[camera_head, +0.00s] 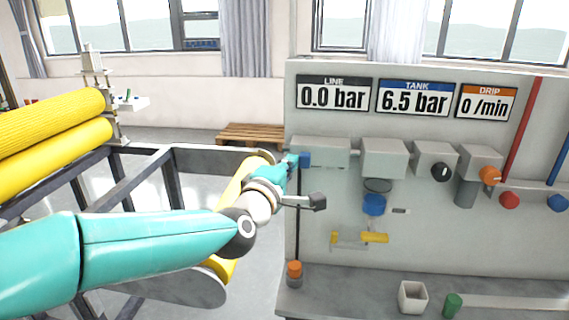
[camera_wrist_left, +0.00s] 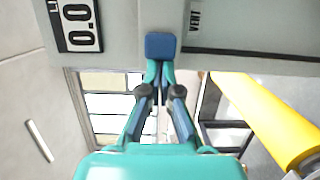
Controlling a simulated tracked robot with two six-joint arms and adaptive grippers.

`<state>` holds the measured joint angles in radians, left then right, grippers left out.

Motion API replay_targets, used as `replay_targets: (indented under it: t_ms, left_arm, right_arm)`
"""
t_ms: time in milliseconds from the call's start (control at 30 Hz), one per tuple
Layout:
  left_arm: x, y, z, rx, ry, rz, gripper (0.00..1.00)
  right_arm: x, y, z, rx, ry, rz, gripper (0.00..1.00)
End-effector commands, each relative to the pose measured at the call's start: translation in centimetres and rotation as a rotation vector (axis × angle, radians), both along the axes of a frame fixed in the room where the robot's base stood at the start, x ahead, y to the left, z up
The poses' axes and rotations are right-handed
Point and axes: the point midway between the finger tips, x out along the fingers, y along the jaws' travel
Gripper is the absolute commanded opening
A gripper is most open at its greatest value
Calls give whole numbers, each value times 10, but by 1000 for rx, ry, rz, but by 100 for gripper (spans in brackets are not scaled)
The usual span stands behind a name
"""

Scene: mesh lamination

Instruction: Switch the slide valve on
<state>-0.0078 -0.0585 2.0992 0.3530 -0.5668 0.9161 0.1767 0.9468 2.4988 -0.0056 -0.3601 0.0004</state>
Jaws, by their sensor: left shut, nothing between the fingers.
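The slide valve seems to be the grey block (camera_head: 322,152) at the left end of the row on the panel. A small blue block (camera_head: 305,160) sits at its left end; it also shows in the left wrist view (camera_wrist_left: 160,44). My left gripper (camera_head: 292,161) is shut and empty, with its tips right at the blue block. In the left wrist view the closed fingertips (camera_wrist_left: 160,66) meet its lower edge; I cannot tell whether they touch. The LINE display (camera_head: 334,94) reads 0.0 bar and the TANK display (camera_head: 415,98) 6.5 bar. My right gripper is not in view.
Right along the panel are a black knob (camera_head: 440,172), an orange knob (camera_head: 490,175), a red knob (camera_head: 509,200) and a yellow lever (camera_head: 374,238). A white cup (camera_head: 412,297) stands on the ledge below. Yellow rollers (camera_head: 50,125) lie at left.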

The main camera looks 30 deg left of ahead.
Motion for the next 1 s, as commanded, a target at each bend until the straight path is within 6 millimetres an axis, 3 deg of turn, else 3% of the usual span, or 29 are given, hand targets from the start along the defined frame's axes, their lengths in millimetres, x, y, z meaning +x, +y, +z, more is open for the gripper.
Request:
replay_targets:
  t_ms: [100,333,767,1000]
  left_arm:
    - [12,-30,1,1,3,-17,0]
    - [23,-54,0,4,4,-11,0]
    - [22,-51,-1,5,3,-13,0]
    - [15,-23,-6,0,-2,-8,0]
  right_arm:
    - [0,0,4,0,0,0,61]
    - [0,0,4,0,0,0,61]
    - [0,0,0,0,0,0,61]
    - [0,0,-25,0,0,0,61]
